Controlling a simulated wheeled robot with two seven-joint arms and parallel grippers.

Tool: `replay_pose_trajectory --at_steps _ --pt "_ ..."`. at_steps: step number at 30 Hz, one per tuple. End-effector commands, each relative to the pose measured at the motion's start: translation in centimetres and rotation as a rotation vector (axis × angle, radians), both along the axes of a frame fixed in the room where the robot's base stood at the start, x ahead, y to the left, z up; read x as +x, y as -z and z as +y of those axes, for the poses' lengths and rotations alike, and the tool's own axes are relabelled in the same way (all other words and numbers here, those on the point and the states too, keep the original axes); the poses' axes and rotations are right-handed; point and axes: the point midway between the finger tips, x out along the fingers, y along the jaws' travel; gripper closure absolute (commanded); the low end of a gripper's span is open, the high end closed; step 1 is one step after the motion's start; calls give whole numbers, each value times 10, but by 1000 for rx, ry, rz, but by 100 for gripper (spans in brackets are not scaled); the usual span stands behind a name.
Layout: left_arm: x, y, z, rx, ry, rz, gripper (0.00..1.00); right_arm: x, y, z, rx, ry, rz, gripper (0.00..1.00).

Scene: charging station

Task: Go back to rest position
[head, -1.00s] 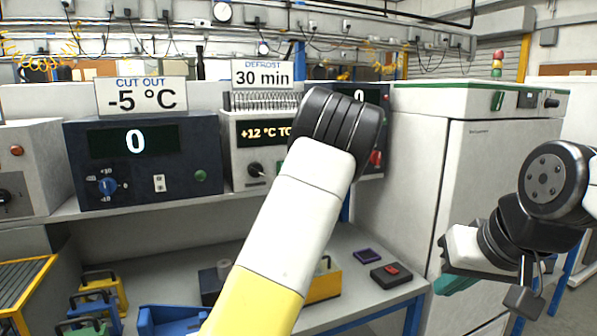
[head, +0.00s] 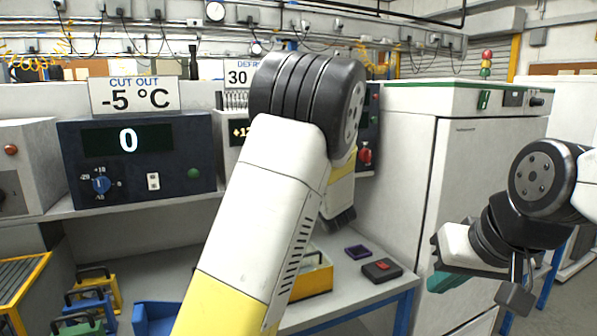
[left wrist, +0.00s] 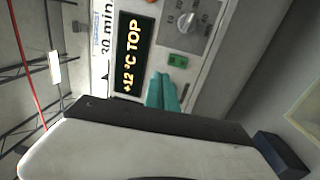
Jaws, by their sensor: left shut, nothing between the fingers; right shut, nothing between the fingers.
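My left arm rises across the middle of the head view and hides its own gripper there. In the left wrist view the teal fingers of my left gripper (left wrist: 165,90) are together and empty, in front of the panel with the "+12 °C TOP" display (left wrist: 133,52). My right arm comes in from the right in the head view. Its right gripper (head: 443,282) shows as a teal piece below the white wrist, in front of the white cabinet, shut and holding nothing.
A dark control box (head: 138,160) reading 0 stands on the shelf, left of my left arm. A white cabinet (head: 480,170) stands at right.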

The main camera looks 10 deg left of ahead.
Motion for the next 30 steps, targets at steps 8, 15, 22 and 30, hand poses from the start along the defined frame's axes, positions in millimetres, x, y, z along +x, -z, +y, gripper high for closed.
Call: replay_pose_trajectory --at_steps 8,15,22,30 --pt "-3 0 -2 0 0 0 100 0 0 0 0 0 0 100" --pt "-1 5 3 -19 42 73 100 0 0 0 0 0 0 100" --pt "-21 20 -10 -5 370 410 100 0 0 0 0 0 0 100" --pt "-137 9 -53 345 882 707 100 0 0 0 0 0 0 100"
